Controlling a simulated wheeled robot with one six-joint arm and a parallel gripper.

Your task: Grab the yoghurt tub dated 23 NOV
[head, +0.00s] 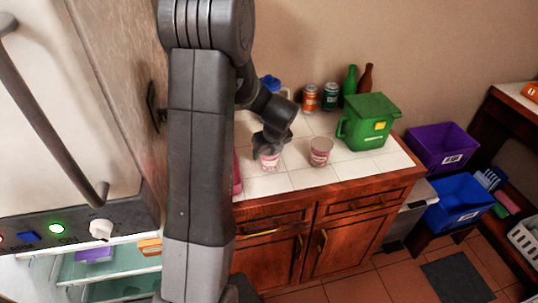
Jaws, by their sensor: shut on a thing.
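Two small pinkish yoghurt tubs stand out on the white tiled counter (345,168). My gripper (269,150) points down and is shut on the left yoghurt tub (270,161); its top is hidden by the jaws. I cannot tell whether this tub touches the counter or is just above it. The right yoghurt tub (320,152) stands upright and apart, to the right of my gripper. The printed dates are too small to read on either tub.
A green bin (368,122), two cans (310,98) and two bottles (350,80) stand behind. A fridge (75,120) is at the left, its lower compartment showing shelves. Purple (440,146) and blue (460,200) crates are at the right. The counter's front right is clear.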

